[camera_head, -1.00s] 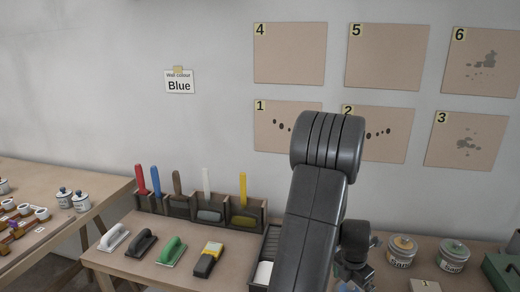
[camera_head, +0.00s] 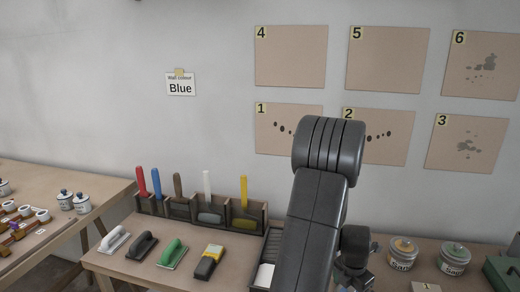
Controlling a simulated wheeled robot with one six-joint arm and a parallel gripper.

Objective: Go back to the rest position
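My arm stands upright in the middle of the head view, in front of the table and the wall boards. Its gripper end is not clearly visible; only dark links show at the lower centre, below the picture's edge or behind the arm. The arm hides part of the board numbered 1 (camera_head: 275,118), part of the board numbered 2 (camera_head: 389,150), and part of a dark tray (camera_head: 272,245) on the table.
A table (camera_head: 215,283) holds a rack (camera_head: 160,206) of coloured-handled tools, several floats such as the green one (camera_head: 172,254), and a yellow-black block (camera_head: 209,262). Another table (camera_head: 85,180) is left.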

